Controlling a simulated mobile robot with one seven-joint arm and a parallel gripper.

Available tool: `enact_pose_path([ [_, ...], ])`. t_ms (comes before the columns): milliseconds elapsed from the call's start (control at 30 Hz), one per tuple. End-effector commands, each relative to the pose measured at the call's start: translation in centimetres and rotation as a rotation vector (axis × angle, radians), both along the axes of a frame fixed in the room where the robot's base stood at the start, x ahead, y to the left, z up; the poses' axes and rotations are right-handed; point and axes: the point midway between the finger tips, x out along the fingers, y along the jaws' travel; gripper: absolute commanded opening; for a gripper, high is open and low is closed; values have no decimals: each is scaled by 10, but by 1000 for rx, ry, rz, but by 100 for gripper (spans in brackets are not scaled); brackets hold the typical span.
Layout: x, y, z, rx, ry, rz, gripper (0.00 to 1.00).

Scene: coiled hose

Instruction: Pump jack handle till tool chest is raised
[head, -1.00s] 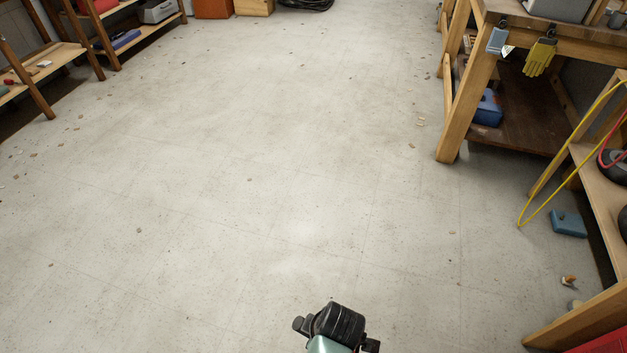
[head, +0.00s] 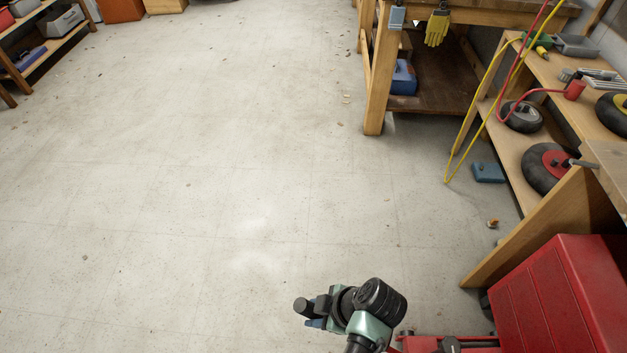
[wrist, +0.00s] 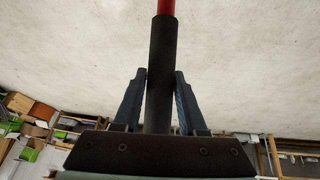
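The red tool chest (head: 560,295) stands at the lower right of the head view, partly cut off by the frame edge. A low red part (head: 425,343), perhaps the jack, shows beside its base at the bottom edge. In the wrist view a jack handle (wrist: 162,50) with a dark grip and red shaft runs up between my gripper's fingers (wrist: 160,80). The two dark blue fingers lean against the grip on both sides and look closed on it. In the head view my gripper (head: 316,322) is low, left of the chest, and its fingers are mostly hidden by my wrist.
A wooden shelf (head: 535,215) with wheels, a red hose and a yellow hose is at the right. A workbench (head: 375,100) stands behind it. A blue block (head: 488,172) lies on the floor. The floor (head: 180,200) at left and middle is clear.

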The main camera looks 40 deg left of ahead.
Motion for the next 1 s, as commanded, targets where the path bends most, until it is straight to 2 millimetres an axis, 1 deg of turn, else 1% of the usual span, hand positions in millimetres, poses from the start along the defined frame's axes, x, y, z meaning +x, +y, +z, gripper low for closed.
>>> enact_pose_path([
  [33, 3, -1, 0, -2, -8, -5, 49],
  [133, 2, 0, 0, -1, -5, -3, 67],
  [167, 1, 0, 0, -1, -5, -3, 69],
  [433, 0, 1, 1, 1, -1, 1, 69],
  [533, 1, -1, 6, 2, -2, 0, 69],
  [667, 3, -10, 24, 2, -4, -1, 69],
  [900, 8, -35, 72, 2, -7, -2, 69],
  [1000, 9, -44, 89, 1, -6, -2, 69],
])
